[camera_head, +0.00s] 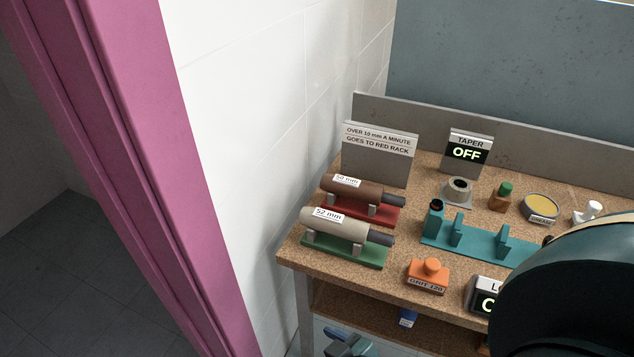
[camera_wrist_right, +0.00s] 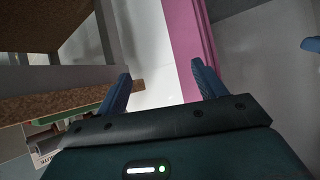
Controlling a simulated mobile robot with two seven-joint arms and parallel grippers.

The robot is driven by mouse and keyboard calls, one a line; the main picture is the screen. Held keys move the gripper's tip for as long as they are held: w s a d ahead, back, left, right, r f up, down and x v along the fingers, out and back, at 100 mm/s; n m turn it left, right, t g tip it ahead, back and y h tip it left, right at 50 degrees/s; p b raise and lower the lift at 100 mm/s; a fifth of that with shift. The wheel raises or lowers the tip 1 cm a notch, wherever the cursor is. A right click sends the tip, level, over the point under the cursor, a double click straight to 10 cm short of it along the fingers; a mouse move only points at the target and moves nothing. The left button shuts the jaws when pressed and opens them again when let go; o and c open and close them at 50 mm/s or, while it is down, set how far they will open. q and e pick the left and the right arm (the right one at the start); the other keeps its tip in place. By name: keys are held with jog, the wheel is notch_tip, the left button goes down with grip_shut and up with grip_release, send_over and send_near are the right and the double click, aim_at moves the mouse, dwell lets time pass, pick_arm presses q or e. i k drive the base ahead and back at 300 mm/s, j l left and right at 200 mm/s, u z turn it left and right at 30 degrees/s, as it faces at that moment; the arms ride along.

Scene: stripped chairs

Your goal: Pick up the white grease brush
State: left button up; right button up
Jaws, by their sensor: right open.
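The white grease brush (camera_head: 588,212) is at the right of the worktable in the head view, beside the grease tin (camera_head: 541,208). Its lower part is close to my dark arm link, which covers the table's right front. My right gripper (camera_wrist_right: 160,72) is open and empty in the right wrist view, its two blue fingers apart. It is well away from the brush, which that view does not show. A teal and grey part at the bottom edge of the head view looks like a piece of a gripper.
The cork-topped worktable (camera_head: 318,257) carries a red rack (camera_head: 384,216), a green rack (camera_head: 350,250), a teal stand (camera_head: 478,240), a green-capped bottle (camera_head: 501,197), a grey ring (camera_head: 458,190) and an orange grit block (camera_head: 428,277). A pink post (camera_head: 160,150) stands left; a raised panel borders the back.

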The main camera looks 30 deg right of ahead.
aim_at(593, 207)
jog(key=z, duration=2.55)
jog(key=i+l, duration=0.15)
jog(key=l, duration=0.2)
jog(key=i+l, duration=0.1)
jog(key=l, duration=0.2)
jog(key=i+l, duration=0.15)
jog(key=l, duration=0.2)
jog(key=k+z, duration=0.05)
